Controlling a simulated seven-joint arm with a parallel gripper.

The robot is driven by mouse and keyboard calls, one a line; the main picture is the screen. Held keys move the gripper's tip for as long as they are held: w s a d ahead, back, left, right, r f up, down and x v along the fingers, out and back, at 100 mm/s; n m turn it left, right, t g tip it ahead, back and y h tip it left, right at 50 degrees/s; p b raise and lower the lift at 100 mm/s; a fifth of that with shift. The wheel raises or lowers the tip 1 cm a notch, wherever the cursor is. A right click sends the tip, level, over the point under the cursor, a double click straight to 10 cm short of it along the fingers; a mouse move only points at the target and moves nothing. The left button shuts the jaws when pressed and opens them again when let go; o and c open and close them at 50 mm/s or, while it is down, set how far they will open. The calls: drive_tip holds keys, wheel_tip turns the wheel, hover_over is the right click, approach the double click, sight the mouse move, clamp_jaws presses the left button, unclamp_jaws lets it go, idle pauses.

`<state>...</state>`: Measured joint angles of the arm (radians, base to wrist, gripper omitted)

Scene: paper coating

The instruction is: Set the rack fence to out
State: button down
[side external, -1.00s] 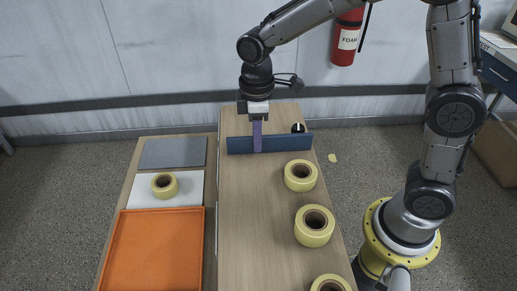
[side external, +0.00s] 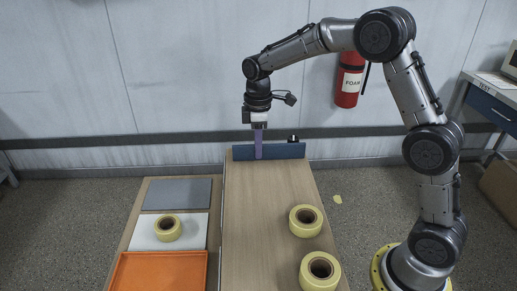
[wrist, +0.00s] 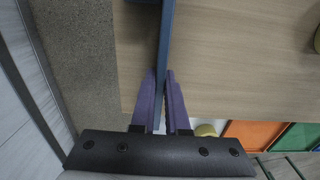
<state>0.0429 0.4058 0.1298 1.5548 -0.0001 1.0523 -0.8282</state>
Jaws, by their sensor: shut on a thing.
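The rack fence is a dark blue bar (side external: 284,151) standing across the far end of the wooden table. My gripper (side external: 258,157) reaches down from above with purple fingers and is shut on the fence, left of its middle. In the wrist view the blue fence (wrist: 167,30) runs between the two purple fingers (wrist: 161,88), one on each side. A small black and white knob (side external: 293,139) shows just behind the fence's top edge; its lower part is hidden.
Yellow rolls (side external: 306,220) stand along the table's right side. The wooden table top (side external: 260,220) is clear in the middle. At left are a grey panel (side external: 178,194), a white panel (side external: 145,232) with a roll (side external: 167,228), and an orange tray (side external: 158,272).

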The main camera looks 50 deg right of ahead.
drive_tip(key=shift+r, duration=0.1)
drive_tip(key=c, duration=0.9)
unclamp_jaws()
wheel_tip(320, 180, up, 14)
drive_tip(key=shift+f, duration=0.15)
